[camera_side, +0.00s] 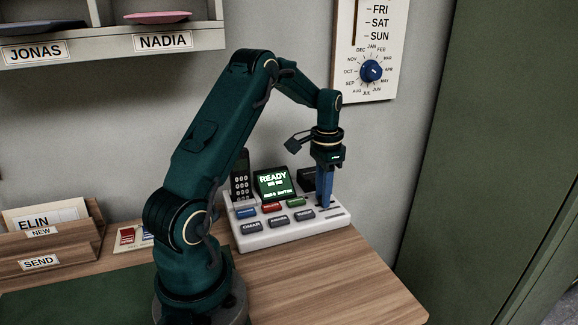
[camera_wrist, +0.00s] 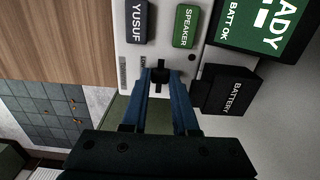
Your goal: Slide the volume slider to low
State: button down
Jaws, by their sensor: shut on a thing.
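The white phone console (camera_side: 290,232) sits on the wooden desk. It also fills the top middle of the wrist view (camera_wrist: 136,52). The volume slider's small dark knob (camera_wrist: 160,75) is between the blue fingertips of my gripper (camera_wrist: 160,80), near the console's right end as the side view shows. My gripper (camera_side: 324,203) points down there and is shut on the knob. The fingers hide much of the slider track, and its markings are too small to read, so I cannot tell the setting.
A lit green READY screen (camera_side: 273,183), a handset (camera_side: 240,177) and a black battery box (camera_wrist: 229,92) stand at the console's back. Coloured and grey buttons, including YUSUF (camera_wrist: 140,21) and SPEAKER (camera_wrist: 186,26), lie close to the fingers. The desk's right front (camera_side: 350,285) is clear.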

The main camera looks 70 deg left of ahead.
jog(key=shift+s+r, duration=0.1)
jog(key=shift+s, duration=0.75)
jog(key=c, duration=1)
grip_release()
jog(key=shift+o, duration=0.2)
jog(key=shift+r, duration=2.55)
